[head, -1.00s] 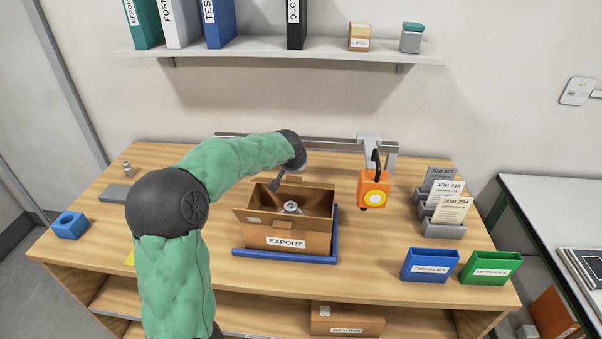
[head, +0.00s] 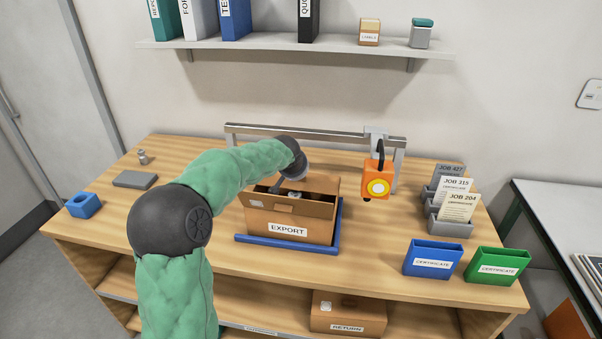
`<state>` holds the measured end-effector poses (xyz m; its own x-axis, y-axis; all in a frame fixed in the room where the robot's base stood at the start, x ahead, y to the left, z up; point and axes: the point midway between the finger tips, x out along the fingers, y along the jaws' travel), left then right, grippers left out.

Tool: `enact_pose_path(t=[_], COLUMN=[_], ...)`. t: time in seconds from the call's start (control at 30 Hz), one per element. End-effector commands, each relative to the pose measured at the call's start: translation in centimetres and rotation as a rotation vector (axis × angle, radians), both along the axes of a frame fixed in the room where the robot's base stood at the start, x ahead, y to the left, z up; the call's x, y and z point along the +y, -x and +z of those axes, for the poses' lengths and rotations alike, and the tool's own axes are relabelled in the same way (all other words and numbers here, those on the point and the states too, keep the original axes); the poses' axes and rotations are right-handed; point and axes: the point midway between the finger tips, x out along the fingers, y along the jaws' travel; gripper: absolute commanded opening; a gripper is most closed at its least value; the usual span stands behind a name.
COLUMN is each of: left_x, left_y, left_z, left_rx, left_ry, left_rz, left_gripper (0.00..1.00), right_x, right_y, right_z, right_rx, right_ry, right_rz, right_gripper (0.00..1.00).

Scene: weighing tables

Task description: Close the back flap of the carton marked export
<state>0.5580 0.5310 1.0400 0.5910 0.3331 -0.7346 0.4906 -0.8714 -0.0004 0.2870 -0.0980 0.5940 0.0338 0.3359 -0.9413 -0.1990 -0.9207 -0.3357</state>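The carton marked EXPORT (head: 262,222) stands on a blue-edged tray (head: 276,243) in the middle of the table. Its front flap (head: 305,207) stands up along the near side. Its back flap (head: 318,184) leans inward over the opening, not flat. A silver item (head: 296,195) shows in the gap between the flaps. My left gripper (head: 276,187) points down at the back left of the carton opening, close to the back flap; contact is unclear. Its fingertips are small and partly hidden, so their opening cannot be told. My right gripper is out of view.
An orange hanging scale (head: 377,184) on a metal frame (head: 262,131) stands right of the carton. Job card holders (head: 449,227), a blue bin (head: 432,260) and a green bin (head: 497,267) are at the right. A RETURN carton (head: 348,315) sits on the lower shelf.

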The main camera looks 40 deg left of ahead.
Motion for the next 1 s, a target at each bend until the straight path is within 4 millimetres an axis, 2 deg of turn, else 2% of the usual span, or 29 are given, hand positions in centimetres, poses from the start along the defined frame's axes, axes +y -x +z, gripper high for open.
enact_pose_path(t=[0.77, 1.0], left_x=[-0.1, -0.1], left_y=[0.14, 0.13], left_z=[-0.35, 0.45], left_rx=[0.0, -0.002], left_ry=[0.0, 0.001], left_rz=[0.0, 0.0], left_gripper=[0.0, 0.0], right_x=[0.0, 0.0], right_y=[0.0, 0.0], right_z=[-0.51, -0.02], right_rx=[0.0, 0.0], right_ry=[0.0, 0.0], right_rz=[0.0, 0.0], right_gripper=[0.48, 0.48])
